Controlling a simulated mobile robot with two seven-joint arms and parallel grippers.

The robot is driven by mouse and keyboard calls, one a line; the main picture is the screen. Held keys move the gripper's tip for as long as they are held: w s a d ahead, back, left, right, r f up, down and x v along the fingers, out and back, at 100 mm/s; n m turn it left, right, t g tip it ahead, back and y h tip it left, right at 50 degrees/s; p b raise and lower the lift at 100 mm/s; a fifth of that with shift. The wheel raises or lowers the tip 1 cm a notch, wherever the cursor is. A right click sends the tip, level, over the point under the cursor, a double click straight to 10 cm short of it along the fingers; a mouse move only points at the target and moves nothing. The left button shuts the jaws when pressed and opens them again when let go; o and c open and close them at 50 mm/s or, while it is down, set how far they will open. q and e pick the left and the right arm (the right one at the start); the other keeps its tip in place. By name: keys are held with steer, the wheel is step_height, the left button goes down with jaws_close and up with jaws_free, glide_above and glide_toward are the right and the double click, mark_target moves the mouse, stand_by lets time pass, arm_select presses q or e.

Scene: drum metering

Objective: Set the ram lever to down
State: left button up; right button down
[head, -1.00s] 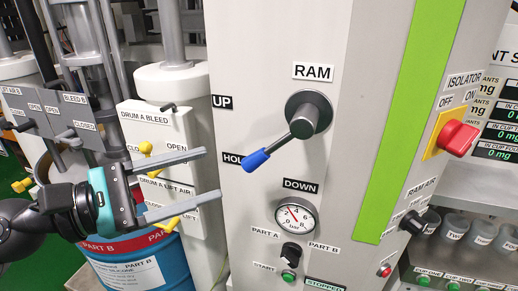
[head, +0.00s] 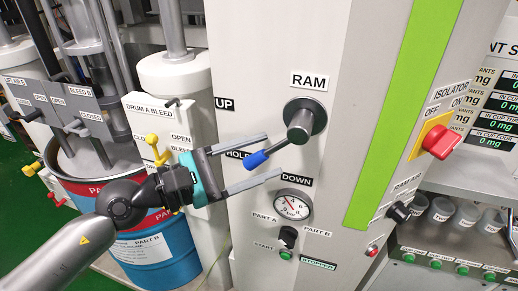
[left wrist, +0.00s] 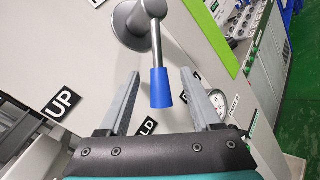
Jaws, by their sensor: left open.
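The ram lever (head: 297,132) is a grey hub and arm with a blue tip (head: 256,160) on the white cabinet. Its arm slants down and left, and the tip is beside the HOLD label (head: 236,154). The DOWN label (head: 295,178) is below it, and the UP label (head: 225,104) is above left. My left gripper (head: 274,159) is open, with one finger above and one below the blue tip in the head view. In the left wrist view the blue tip (left wrist: 161,88) stands between the two fingers, apart from both. My right gripper is not in view.
A pressure gauge (head: 293,204), a selector knob (head: 288,234) and a green start button (head: 286,254) are below the lever. A red isolator knob (head: 438,142) is at the right. A blue drum (head: 160,254) and yellow-handled valves (head: 154,143) are at the left.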

arm_select(q)
steer(key=shift+c, duration=0.2)
jaws_close()
stand_by(0.5)
stand_by(0.8)
